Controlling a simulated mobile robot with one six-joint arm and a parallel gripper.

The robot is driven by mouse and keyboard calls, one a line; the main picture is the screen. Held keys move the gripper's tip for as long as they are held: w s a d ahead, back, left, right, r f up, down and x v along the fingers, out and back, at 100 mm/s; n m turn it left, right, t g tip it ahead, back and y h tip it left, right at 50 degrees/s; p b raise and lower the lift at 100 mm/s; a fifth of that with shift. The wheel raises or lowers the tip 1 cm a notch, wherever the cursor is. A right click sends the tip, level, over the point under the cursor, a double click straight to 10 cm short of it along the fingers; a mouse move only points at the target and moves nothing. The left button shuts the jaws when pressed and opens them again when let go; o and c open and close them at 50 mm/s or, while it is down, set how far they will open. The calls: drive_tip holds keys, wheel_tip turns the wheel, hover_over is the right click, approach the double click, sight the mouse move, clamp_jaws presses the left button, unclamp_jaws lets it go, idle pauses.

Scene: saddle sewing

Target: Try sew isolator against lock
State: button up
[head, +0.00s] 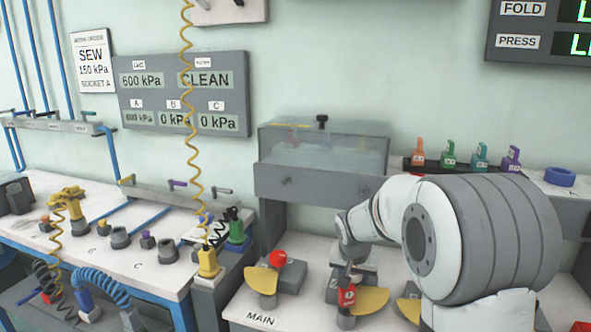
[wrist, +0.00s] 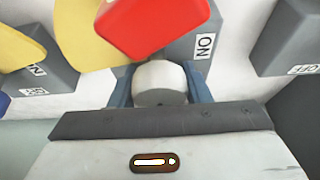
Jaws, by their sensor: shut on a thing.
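The sew isolator (head: 333,290) is the middle grey block on the bench, with a yellow fan-shaped plate (head: 372,300). A red lock (head: 346,297) sits on its front. In the wrist view the red lock (wrist: 150,25) is large at the top, in front of a grey block marked ON. My gripper (head: 349,276) reaches down at the isolator from behind. In the wrist view its two blue fingers (wrist: 160,88) are shut on a rounded pale grey handle end (wrist: 160,75), just below the lock. The rest of the handle is hidden.
The MAIN isolator (head: 268,280) with a red knob stands to the left. Another yellow plate (head: 409,309) is partly hidden by my arm at right. A grey cabinet (head: 318,185) stands behind. Coloured tags (head: 465,156) line a shelf.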

drive_tip(key=o, duration=1)
drive_tip(key=shift+o, duration=0.2)
drive_tip(key=shift+r, duration=0.1)
drive_tip(key=shift+r+p, duration=1.6)
drive_tip(key=shift+r, duration=0.85)
drive_tip(key=shift+a+n+y+p, duration=0.1)
drive_tip(key=shift+n+y+p, duration=0.5)
drive_tip(key=shift+n+p, duration=0.75)
drive_tip(key=shift+n+b, duration=0.25)
drive_tip(key=shift+b, duration=0.05)
